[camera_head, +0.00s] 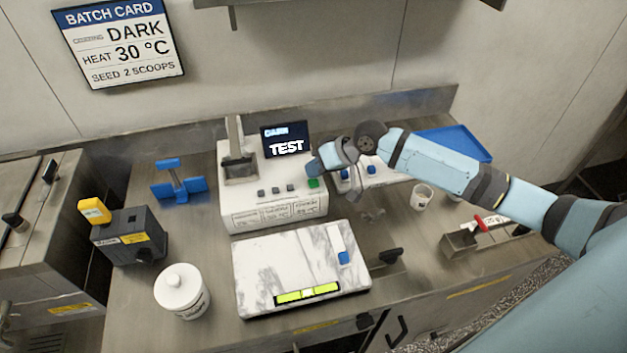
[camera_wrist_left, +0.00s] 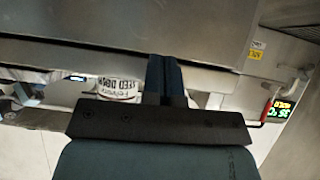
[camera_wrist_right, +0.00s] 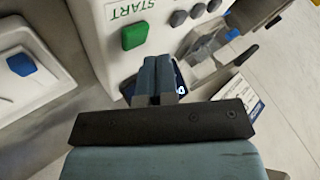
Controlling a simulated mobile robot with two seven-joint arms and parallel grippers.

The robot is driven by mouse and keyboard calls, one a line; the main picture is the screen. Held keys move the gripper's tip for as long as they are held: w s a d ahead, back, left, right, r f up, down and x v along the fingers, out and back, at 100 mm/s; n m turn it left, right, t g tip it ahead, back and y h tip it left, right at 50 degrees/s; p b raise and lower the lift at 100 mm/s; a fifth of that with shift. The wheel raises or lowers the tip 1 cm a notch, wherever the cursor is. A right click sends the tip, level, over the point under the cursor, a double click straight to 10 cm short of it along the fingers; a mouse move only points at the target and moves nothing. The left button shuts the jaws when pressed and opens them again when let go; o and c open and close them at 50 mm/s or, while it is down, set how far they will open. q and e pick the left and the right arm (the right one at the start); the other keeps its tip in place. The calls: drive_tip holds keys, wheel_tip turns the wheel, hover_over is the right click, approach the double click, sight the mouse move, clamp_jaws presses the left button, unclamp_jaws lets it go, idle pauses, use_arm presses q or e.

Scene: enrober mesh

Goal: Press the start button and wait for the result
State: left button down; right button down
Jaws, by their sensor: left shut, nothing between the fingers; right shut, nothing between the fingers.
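The white machine (camera_head: 270,212) stands on the steel bench with a dark screen (camera_head: 286,140) that reads "DARK" and "TEST". Its green start button (camera_head: 313,183) is at the right end of a row of grey buttons. In the right wrist view the green button (camera_wrist_right: 134,35) sits beside the word START. My right gripper (camera_head: 314,166) is shut and empty, just above the green button. In the right wrist view its fingertips (camera_wrist_right: 156,62) are close to the button but appear apart from it. My left gripper (camera_wrist_left: 165,60) is shut and empty, seen only in the left wrist view.
A marble slab (camera_head: 290,262) lies in front of the machine. A white lidded jar (camera_head: 182,291), a dark box with a yellow part (camera_head: 130,236) and a blue stand (camera_head: 178,182) are to the left. A blue tray (camera_head: 455,142) lies behind my right arm. A batch card (camera_head: 118,42) hangs on the wall.

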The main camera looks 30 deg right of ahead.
sight(315, 180)
drive_tip(key=shift+r+p, duration=2.55)
drive_tip(key=shift+r, duration=0.05)
drive_tip(key=shift+f, duration=0.1)
